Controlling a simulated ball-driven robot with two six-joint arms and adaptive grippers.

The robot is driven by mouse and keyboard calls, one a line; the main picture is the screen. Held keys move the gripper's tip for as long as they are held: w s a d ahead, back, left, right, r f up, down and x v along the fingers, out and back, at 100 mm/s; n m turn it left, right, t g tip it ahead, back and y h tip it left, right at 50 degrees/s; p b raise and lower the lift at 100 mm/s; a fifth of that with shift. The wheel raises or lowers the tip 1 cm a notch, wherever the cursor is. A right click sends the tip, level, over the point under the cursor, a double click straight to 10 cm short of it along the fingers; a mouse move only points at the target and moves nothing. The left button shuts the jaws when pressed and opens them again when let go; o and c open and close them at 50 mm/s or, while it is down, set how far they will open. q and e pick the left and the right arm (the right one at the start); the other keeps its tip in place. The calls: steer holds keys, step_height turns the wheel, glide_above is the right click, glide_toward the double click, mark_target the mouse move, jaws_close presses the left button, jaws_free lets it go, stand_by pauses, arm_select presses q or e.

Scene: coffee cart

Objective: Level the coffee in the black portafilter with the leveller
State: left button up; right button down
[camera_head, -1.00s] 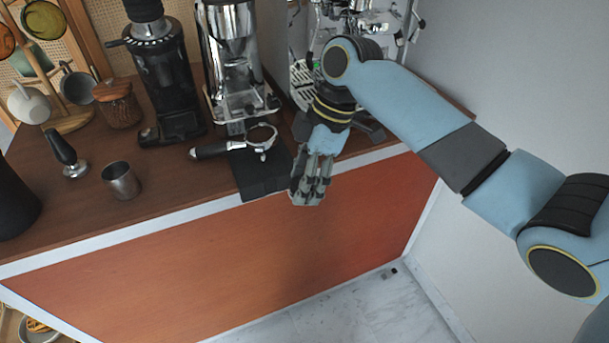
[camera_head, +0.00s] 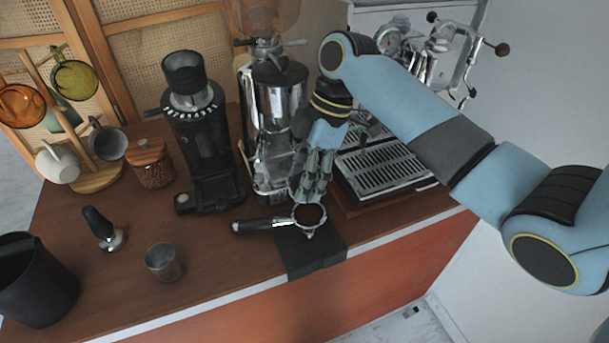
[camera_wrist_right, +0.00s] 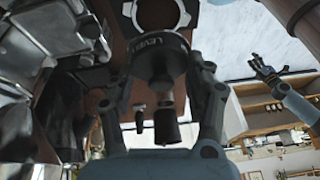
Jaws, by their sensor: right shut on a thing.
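The black portafilter (camera_head: 262,224) lies on the counter with its handle to the left, and its round basket holds dark brown coffee (camera_head: 309,214). My right gripper (camera_head: 309,192) is just above and behind the basket in the head view. In the right wrist view, its fingers are shut on the round dark leveller (camera_wrist_right: 160,58), which has lettering on its side. The basket shows close beyond the leveller there; I cannot tell whether they touch. In the head view the fingers hide the leveller. My left gripper (camera_wrist_right: 266,70) shows in the right wrist view, empty with fingers spread.
A black mat (camera_head: 312,258) lies under the basket at the counter's front edge. Behind stand a black grinder (camera_head: 200,140), a chrome grinder (camera_head: 278,110) and the espresso machine (camera_head: 385,168). A tamper (camera_head: 103,229), metal cup (camera_head: 163,262) and black bin (camera_head: 36,280) stand left.

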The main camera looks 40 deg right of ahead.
steer(key=shift+s+f, duration=0.2)
steer(key=shift+f, duration=0.3)
steer(key=shift+s+f, duration=0.15)
steer(key=shift+f, duration=0.35)
step_height(320, 180, down, 2)
steer(key=shift+w+f+b, duration=0.1)
steer(key=shift+w+b, duration=0.05)
steer(key=shift+b, duration=0.9)
steer(key=shift+f, duration=0.1)
arm_select(q)
steer(key=s+f, duration=0.2)
steer(key=s, duration=0.1)
steer(key=shift+s+f, duration=0.15)
steer(key=shift+s, duration=0.1)
steer(key=shift+w, duration=0.1)
steer(key=shift+w, duration=0.15)
arm_select(e)
steer(key=shift+f, duration=0.1)
arm_select(q)
steer(key=shift+r, duration=0.2)
arm_select(e)
steer(key=shift+f, duration=0.3)
arm_select(q)
steer(key=shift+r+p, duration=0.35)
steer(key=shift+p, duration=0.1)
